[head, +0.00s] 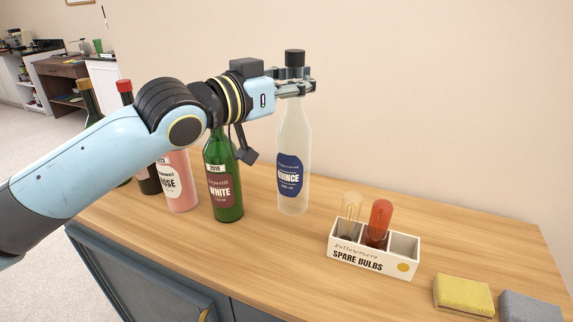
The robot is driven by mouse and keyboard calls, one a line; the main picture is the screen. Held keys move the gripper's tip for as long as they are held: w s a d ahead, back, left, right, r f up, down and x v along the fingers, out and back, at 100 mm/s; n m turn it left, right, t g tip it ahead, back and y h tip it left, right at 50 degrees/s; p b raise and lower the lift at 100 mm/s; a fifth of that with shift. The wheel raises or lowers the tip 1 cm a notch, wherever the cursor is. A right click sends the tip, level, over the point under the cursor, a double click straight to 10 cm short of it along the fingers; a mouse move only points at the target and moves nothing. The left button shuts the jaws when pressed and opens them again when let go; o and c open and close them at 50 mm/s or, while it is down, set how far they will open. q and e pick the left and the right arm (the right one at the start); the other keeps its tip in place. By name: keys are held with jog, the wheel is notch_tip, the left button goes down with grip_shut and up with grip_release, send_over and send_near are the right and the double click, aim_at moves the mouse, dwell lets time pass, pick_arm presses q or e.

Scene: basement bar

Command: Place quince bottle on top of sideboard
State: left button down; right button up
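The quince bottle (293,135) is clear to whitish, with a dark blue label reading "QUINCE" and a black cap. It is upright over the wooden top of the sideboard (290,262), its base at or very near the surface; I cannot tell whether it touches. My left gripper (297,83) reaches in from the left and its fingers are around the bottle's neck, just below the cap. The fingers look closed on the neck. My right gripper is not in view.
A "Spare Bulbs" box (356,262) is in front to the right. A yellow sponge (463,296) and grey sponge (528,307) lie at the right.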

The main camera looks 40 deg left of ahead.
aim_at(288, 107)
pick_arm(q)
notch_tip(288, 107, down, 4)
jog(key=shift+r+b, duration=0.2)
jog(key=shift+b, duration=0.1)
notch_tip(288, 107, down, 4)
jog(key=shift+w+f+b, duration=0.1)
jog(key=shift+b, duration=0.7)
jog(key=shift+f, duration=0.25)
jog(key=c, duration=1.9)
grip_release()
jog(key=o, duration=0.5)
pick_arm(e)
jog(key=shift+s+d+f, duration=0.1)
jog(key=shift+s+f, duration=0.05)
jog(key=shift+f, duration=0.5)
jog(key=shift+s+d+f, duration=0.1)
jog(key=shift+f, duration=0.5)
